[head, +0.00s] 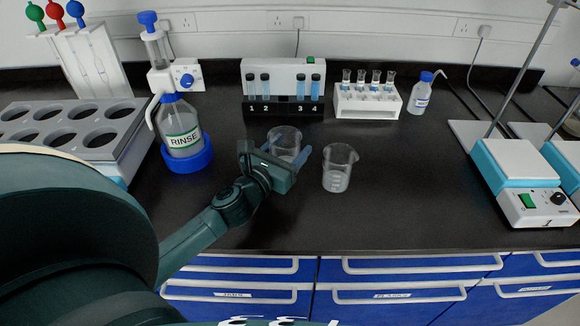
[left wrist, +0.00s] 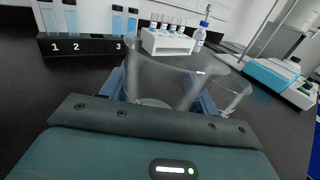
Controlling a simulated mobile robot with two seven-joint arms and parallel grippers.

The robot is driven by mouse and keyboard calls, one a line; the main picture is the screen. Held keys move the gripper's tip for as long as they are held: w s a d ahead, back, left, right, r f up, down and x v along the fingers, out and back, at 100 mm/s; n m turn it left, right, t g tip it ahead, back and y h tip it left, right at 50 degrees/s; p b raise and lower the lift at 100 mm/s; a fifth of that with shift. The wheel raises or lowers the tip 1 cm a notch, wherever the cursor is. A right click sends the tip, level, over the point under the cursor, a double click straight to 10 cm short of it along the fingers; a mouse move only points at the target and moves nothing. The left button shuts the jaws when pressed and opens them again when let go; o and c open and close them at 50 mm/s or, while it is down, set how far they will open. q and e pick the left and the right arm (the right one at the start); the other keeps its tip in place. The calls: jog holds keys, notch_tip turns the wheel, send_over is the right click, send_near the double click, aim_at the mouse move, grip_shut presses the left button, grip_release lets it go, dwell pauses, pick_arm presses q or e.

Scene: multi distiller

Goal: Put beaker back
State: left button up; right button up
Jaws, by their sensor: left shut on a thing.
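A clear glass beaker (head: 285,141) is between the fingers of my left gripper (head: 288,155), which is shut on it. In the left wrist view this held beaker (left wrist: 160,84) is upright between the blue fingers, close to the black bench top. I cannot tell whether its base touches the bench. A second clear beaker (head: 339,168) stands upright on the bench just right of the gripper. It also shows behind the held one in the left wrist view (left wrist: 232,96). My right gripper is in neither view.
A numbered vial rack (head: 284,106) and a white tube rack (head: 366,105) stand behind. The RINSE bottle (head: 182,128) and a grey holed rack (head: 130,125) are left. A wash bottle (head: 420,94) and stirrer hotplates (head: 515,165) are right. Bench between beakers and hotplates is clear.

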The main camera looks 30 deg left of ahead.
aim_at(288, 160)
pick_arm(q)
jog(key=shift+f, duration=0.5)
notch_tip(288, 160, down, 2)
jog(key=shift+f+b, duration=0.2)
jog(key=shift+b, duration=0.45)
jog(key=shift+f, duration=0.5)
jog(key=o, duration=1.1)
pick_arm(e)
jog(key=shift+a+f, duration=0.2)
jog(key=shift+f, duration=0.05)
pick_arm(q)
jog(key=shift+r, duration=0.1)
